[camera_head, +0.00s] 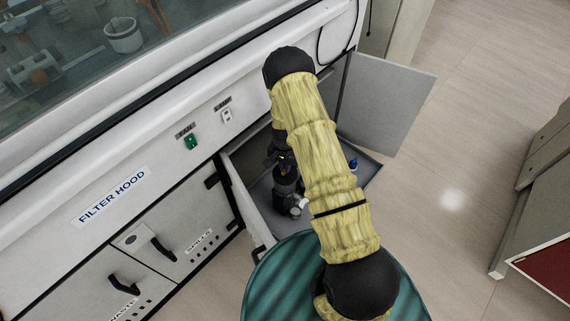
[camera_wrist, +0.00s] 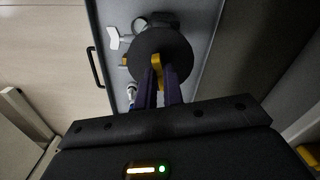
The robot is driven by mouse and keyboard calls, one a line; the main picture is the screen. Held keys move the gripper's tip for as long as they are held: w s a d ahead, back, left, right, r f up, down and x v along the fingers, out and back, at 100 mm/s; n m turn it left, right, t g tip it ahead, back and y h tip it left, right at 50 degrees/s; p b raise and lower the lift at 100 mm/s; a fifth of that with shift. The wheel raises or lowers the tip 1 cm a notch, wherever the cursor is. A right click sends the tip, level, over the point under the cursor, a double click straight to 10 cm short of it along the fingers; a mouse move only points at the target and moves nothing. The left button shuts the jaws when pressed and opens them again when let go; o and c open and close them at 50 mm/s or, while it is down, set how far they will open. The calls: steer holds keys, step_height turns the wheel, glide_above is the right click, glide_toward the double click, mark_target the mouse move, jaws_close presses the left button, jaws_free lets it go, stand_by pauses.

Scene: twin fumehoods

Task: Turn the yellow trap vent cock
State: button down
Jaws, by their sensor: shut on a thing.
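The yellow trap vent cock (camera_wrist: 156,60) sits over the middle of a round black trap top (camera_wrist: 178,45) in the wrist view. My gripper (camera_wrist: 157,75) has its two dark purple fingers shut on the cock, one on each side. In the head view, the dark trap (camera_head: 286,188) stands upright in the open cabinet drawer (camera_head: 254,194). My gripper (camera_head: 281,160) reaches down to it from above, and my arm hides part of the drawer. The cock is barely visible there.
A white T-shaped handle (camera_wrist: 116,38) and a round gauge (camera_wrist: 140,25) sit beside the trap top. A small blue bottle (camera_head: 353,164) stands farther right in the drawer. The open grey door (camera_head: 388,100) borders the right side. Clear floor (camera_head: 455,150) lies beyond.

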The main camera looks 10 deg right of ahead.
steer(key=shift+m+p, duration=0.45)
steer(key=shift+m, duration=1.25)
steer(key=c, duration=1.5)
jaws_free()
steer(key=shift+r, duration=0.1)
step_height(320, 180, up, 17)
steer(key=p, duration=0.3)
steer(key=shift+r, duration=0.15)
